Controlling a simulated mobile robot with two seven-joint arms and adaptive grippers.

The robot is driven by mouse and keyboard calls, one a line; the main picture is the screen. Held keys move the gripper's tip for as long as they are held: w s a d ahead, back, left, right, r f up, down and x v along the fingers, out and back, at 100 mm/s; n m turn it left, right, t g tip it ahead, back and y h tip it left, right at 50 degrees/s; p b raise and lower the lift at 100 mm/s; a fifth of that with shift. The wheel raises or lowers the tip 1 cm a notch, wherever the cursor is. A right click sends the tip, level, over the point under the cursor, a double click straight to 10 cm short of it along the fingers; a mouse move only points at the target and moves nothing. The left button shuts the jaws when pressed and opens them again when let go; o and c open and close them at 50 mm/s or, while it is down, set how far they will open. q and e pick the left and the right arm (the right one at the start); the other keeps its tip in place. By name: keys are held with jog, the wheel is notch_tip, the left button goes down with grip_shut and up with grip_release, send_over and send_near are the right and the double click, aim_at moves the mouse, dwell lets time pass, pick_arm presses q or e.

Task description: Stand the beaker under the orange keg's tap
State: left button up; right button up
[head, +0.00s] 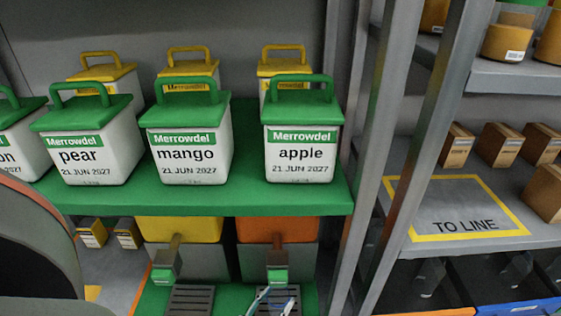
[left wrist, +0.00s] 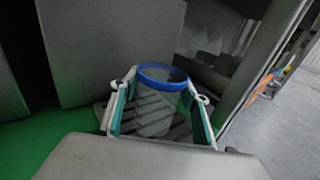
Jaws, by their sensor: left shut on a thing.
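The orange keg (head: 277,229) stands under the green shelf, with its tap (head: 277,264) pointing forward and down. A slotted drip tray (head: 308,300) lies below the tap. My left gripper (head: 273,302) shows at the bottom edge of the head view, below that tap. In the left wrist view the left gripper (left wrist: 158,110) is shut on the clear beaker (left wrist: 163,75), one finger on each side. The beaker has a blue rim and looks upright over the slotted tray; whether it touches the tray I cannot tell. My right gripper is not in view.
A yellow keg (head: 183,229) with its own tap (head: 165,264) and drip tray (head: 190,300) stands to the left. The green shelf (head: 200,202) above holds several labelled tubs. A grey post (head: 343,245) rises close on the right.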

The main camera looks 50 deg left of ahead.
pick_arm(q)
jog(key=shift+w, duration=0.1)
jog(key=shift+r, duration=0.1)
jog(key=shift+f, duration=0.2)
jog(key=o, duration=1.2)
jog(key=shift+s+d+r, duration=0.1)
jog(key=shift+s+r, duration=0.05)
jog(key=shift+s, duration=0.1)
jog(key=v, duration=1.1)
jog(key=shift+s+p, duration=0.3)
jog(key=shift+p, duration=0.05)
